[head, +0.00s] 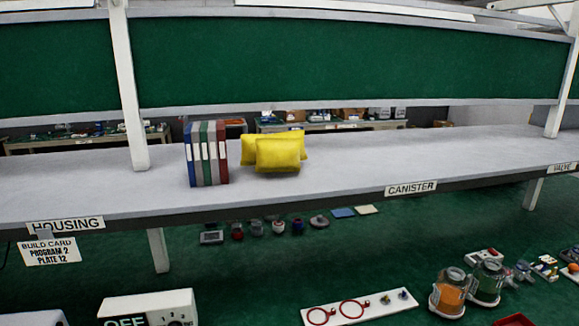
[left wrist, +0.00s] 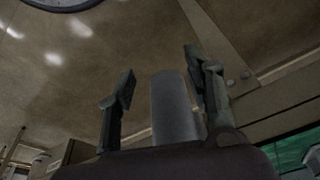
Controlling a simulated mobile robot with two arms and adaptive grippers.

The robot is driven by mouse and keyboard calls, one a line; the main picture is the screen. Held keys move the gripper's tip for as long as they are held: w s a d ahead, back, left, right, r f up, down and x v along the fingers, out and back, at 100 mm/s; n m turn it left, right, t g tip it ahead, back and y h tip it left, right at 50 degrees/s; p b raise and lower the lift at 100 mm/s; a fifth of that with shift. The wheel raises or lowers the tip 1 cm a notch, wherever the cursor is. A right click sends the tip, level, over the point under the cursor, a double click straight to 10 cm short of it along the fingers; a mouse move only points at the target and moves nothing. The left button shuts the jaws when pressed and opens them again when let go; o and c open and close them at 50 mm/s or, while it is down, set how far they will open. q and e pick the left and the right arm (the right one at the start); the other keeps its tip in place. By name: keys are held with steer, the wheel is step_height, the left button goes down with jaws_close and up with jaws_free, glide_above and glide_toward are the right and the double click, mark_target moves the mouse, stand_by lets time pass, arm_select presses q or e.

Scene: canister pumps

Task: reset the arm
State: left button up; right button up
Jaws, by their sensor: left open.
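My left gripper (left wrist: 160,95) shows in the left wrist view with its two dark fingers spread apart. Nothing is held between them. A grey rounded piece stands behind the gap between the fingers; I cannot tell what it is. That view looks toward a brownish surface with bright reflections. Neither gripper shows in the head view. My right gripper is not in any frame.
A grey shelf (head: 330,178) bears upright binders (head: 207,153) and yellow cushions (head: 277,153). On the green surface below are a white board with red rings (head: 358,306), an orange canister (head: 449,294), a green canister (head: 487,284) and a white OFF box (head: 150,305).

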arm_select(q)
steer(key=s+a+f+b, duration=0.1)
steer(key=s+f, duration=0.5)
steer(key=f, duration=0.3)
steer(key=s+a+f+g+b, duration=0.1)
steer(key=s+f+b, duration=0.1)
steer(key=s+f, duration=0.4)
steer(key=s+a+f+b, duration=0.1)
steer(key=s+f, duration=0.5)
steer(key=f, duration=0.7)
steer(key=shift+s+a+g+b, duration=0.15)
steer(key=shift+s+g+b, duration=0.2)
steer(key=shift+b, duration=0.3)
steer(key=shift+f, duration=0.1)
